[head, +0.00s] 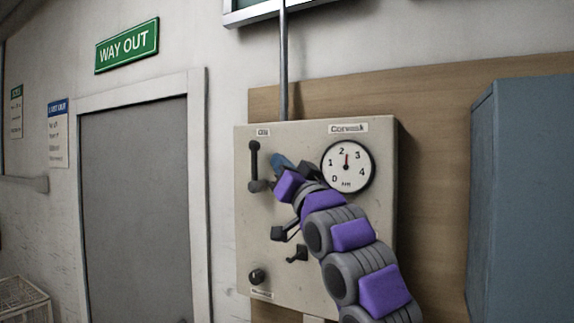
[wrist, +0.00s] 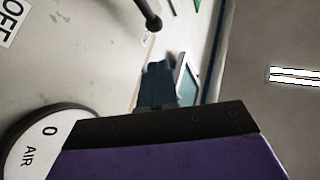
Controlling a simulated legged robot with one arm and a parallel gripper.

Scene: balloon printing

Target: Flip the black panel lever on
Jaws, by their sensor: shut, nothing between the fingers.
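The black panel lever (head: 254,162) is at the upper left of the beige panel (head: 250,225). It stands close to upright, its upper end just below a small label (head: 263,132) that is too blurred to read surely. In the wrist view the lever's rounded end (wrist: 153,22) shows at the top edge. My gripper (head: 279,161) is shut and empty, just right of the lever's lower part, with a small gap in the picture. Its blue fingers show in the wrist view (wrist: 157,86). I cannot tell its depth from the panel.
A round gauge (head: 347,166) is right of my gripper, its needle near 2. Smaller black controls (head: 297,254) and a knob (head: 257,276) sit lower on the panel. An OFF label (wrist: 12,20) shows in the wrist view. A blue-grey cabinet (head: 522,200) stands right, a grey door (head: 135,210) left.

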